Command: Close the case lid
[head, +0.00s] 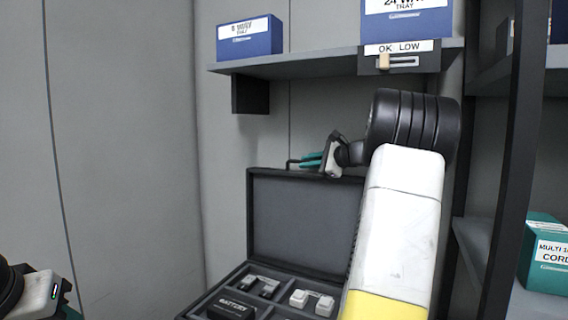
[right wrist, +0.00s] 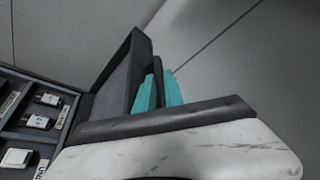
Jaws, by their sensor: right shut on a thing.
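The dark case (head: 240,272) stands open at the bottom middle of the head view. Its lid (head: 300,222) is raised about upright at the back. My right gripper (head: 312,159) is at the lid's top edge. In the right wrist view its teal fingers (right wrist: 159,90) are shut on a dark part at the edge of the lid (right wrist: 122,75), which looks like its handle. My forearm hides the right part of the lid and case. My left gripper (head: 68,300) shows only in part at the lower left, apart from the case, and its fingertips are cut off.
The case compartments hold a black battery (head: 232,307) and several small parts, including a white one (head: 312,300). A shelf (head: 300,62) above carries a blue box (head: 250,38) and a labelled tray box. A teal cord box (head: 545,255) sits on the right rack behind a dark post (head: 515,150).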

